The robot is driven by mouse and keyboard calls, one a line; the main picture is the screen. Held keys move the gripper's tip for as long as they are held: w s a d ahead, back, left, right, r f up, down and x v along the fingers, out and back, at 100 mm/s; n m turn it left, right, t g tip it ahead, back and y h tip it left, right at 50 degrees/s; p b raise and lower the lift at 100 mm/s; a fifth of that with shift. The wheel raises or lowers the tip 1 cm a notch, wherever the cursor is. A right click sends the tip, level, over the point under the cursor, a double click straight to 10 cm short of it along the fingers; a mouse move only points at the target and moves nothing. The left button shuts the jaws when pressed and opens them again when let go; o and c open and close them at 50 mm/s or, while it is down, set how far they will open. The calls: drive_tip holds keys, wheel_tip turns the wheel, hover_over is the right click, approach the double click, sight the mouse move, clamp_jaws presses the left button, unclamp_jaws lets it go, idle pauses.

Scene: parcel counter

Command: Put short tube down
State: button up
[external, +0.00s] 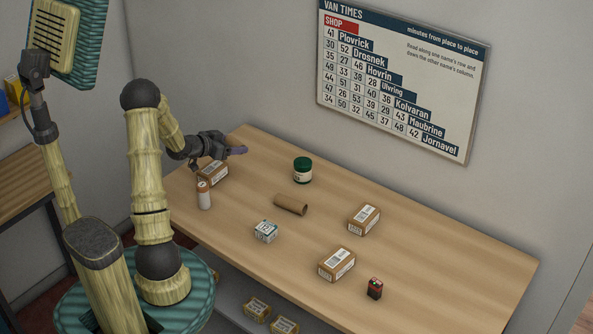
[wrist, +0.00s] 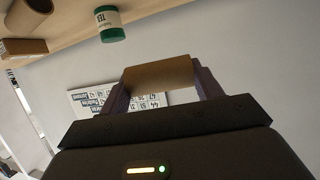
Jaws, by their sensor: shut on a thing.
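My gripper (external: 236,151) is above the far left part of the counter in the external view. The wrist view shows its two dark purple fingers (wrist: 162,78) shut on a short brown cardboard tube (wrist: 158,74). The tube lies crosswise between the fingertips, held clear of the counter. In the external view I cannot make out the held tube behind the fingers. Another brown cardboard tube (external: 290,205) lies on its side mid-counter; it also shows at the top left of the wrist view (wrist: 30,14).
Bare wood shows at the right end and along the back.

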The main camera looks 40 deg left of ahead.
drive_tip(key=w+d+f, duration=0.1)
drive_tip(key=d+f, duration=0.1)
drive_tip(key=d, duration=0.5)
drive_tip(key=d+f+n+y+p, duration=0.1)
drive_tip(key=d+f, duration=0.1)
drive_tip(key=d, duration=0.5)
drive_tip(key=w+d+f+n+y, duration=0.1)
drive_tip(key=d+f, duration=0.1)
drive_tip(key=d, duration=0.5)
drive_tip(key=shift+w+d+f, duration=0.2)
drive_tip(key=shift+w+d, duration=0.1)
drive_tip(key=shift+w, duration=0.05)
drive_tip(key=shift+s+d+f+y, duration=0.15)
drive_tip(key=shift+s+d+y, duration=0.05)
drive_tip(key=shift+d+y, duration=0.15)
